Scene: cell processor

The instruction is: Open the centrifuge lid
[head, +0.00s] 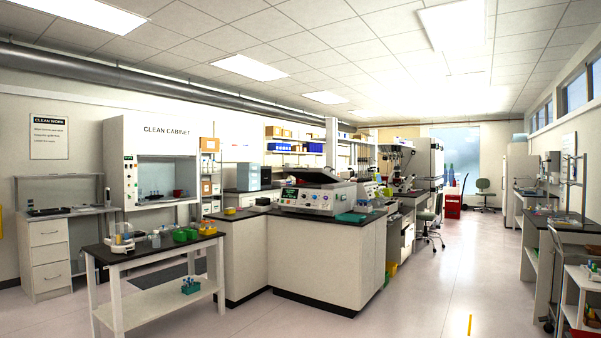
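A grey-white benchtop machine (318,198), which looks like the centrifuge, stands on the dark top of the white island bench in the middle of the head view. It has a front panel with a small green-lit display at its left. Its lid (314,175) is a grey slab with a dark upper face at the top of the machine. From this distance I cannot tell whether the lid is shut or partly raised. Neither of my grippers is in view.
A low white table (160,297) with a dark top, bottles and green bins stands at the front left. A teal tray (351,217) lies right of the machine. The clean cabinet (150,140) is at the back left.

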